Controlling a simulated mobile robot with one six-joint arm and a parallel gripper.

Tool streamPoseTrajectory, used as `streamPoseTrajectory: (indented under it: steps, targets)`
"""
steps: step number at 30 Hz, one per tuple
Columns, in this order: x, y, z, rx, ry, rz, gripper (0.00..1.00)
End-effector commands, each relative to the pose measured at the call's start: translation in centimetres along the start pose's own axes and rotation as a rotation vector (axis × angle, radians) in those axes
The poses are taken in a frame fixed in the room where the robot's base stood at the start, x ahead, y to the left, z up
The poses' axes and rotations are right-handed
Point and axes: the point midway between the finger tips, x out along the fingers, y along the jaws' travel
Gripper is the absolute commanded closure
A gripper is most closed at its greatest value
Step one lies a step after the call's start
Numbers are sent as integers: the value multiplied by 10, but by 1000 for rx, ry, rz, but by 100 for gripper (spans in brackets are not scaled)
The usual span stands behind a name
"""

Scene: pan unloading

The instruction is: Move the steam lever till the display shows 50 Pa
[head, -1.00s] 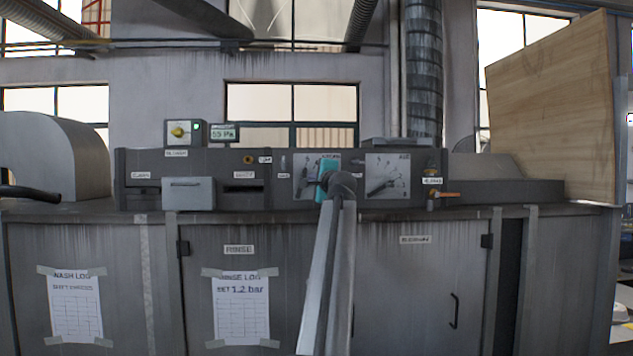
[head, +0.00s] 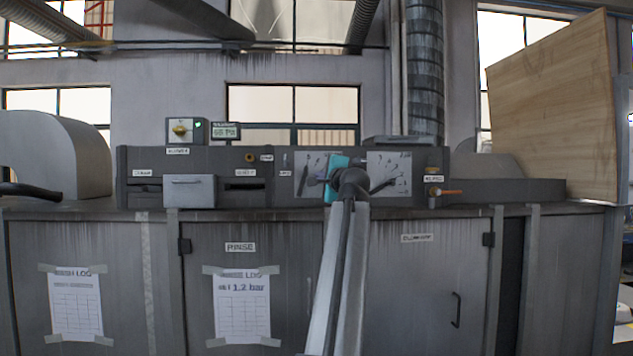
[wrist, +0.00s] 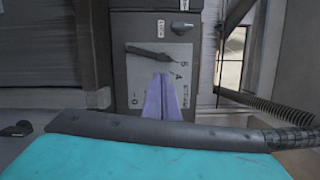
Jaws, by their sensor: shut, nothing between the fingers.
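The small display (head: 225,131) on top of the console seems to read 68 Pa, though its digits are blurred. A pale scale plate (head: 308,163) is on the console front, partly hidden by my gripper. In the wrist view a scale plate (wrist: 133,70) with numbers carries a dark lever (wrist: 150,54); I take this as the steam lever. My gripper (wrist: 161,80) is shut and empty, its purple fingers in front of the plate beside the lever. I cannot tell whether they touch it.
A second scale plate (head: 390,165) with a dark lever (head: 384,186) is just right of my gripper. An orange-handled valve (head: 447,192) is further right. A grey drawer box (head: 190,191) juts out at left. A yellow knob box (head: 186,131) stands beside the display.

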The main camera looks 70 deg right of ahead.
Motion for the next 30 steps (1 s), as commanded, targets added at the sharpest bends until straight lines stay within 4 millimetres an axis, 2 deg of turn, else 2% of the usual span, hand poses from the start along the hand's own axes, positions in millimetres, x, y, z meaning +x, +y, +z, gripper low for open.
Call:
streamPoseTrajectory:
  steps: [1, 6, 12, 18, 30]
  targets:
    - [-11, 3, 0, 0, 1, -1, 100]
    - [-38, 3, 0, -1, 1, -1, 100]
    - [-62, 2, 0, -1, 1, -1, 100]
    - [-72, 0, 0, -1, 1, 0, 100]
    - [-72, 0, 0, -5, 0, 0, 100]
